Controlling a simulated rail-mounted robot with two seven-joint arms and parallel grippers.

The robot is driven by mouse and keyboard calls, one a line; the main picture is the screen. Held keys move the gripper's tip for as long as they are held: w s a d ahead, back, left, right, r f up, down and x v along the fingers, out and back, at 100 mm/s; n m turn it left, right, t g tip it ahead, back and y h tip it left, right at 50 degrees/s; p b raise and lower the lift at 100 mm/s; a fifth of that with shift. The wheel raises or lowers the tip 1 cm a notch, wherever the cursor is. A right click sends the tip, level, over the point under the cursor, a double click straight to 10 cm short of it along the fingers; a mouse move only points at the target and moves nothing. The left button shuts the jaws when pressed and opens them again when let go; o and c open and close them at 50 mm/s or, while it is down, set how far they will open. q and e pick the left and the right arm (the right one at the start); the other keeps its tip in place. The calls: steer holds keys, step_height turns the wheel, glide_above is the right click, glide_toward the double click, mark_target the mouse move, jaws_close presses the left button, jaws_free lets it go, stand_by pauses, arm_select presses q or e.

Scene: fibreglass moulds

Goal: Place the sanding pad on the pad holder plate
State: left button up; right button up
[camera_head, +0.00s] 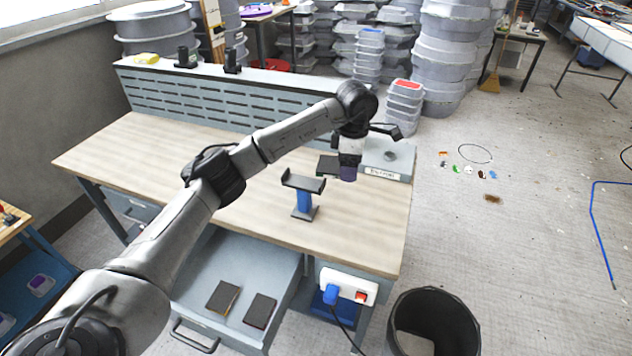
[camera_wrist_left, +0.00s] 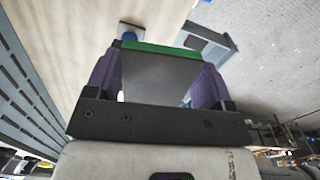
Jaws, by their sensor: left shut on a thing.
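My left gripper (camera_head: 348,175) is above the right part of the bench, fingers pointing down. In the left wrist view its purple fingers (camera_wrist_left: 158,85) are shut on the sanding pad (camera_wrist_left: 160,72), a grey slab with a green edge. In the head view the hand largely hides it. The likely pad holder plate (camera_head: 303,183) is a dark plate with raised ends, on a blue stand to the left of and nearer than the gripper. No pad lies on it. A blue part of the stand (camera_wrist_left: 130,32) shows in the left wrist view. My right gripper is not in view.
A dark flat block (camera_head: 327,167) shows left of the gripper; its support is unclear. A labelled grey box (camera_head: 395,165) stands to the right. The open drawer (camera_head: 200,270) holds two dark pads. A slotted back panel (camera_head: 215,102) borders the bench, whose left part is clear.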

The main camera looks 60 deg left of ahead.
arm_select(q)
steer(key=shift+s+m, duration=0.2)
steer(key=shift+m, duration=0.5)
steer(key=shift+a+f, duration=0.2)
steer(key=shift+a, duration=0.05)
steer(key=b, duration=0.1)
glide_above(313, 184)
step_height(313, 184, down, 7)
steer(key=shift+a+r, duration=0.1)
steer(key=shift+r, duration=0.05)
steer(key=shift+f+b, duration=0.35)
steer(key=shift+f, duration=1.65)
steer(key=shift+w, duration=0.1)
steer(key=o, duration=0.9)
steer(key=shift+f, duration=0.1)
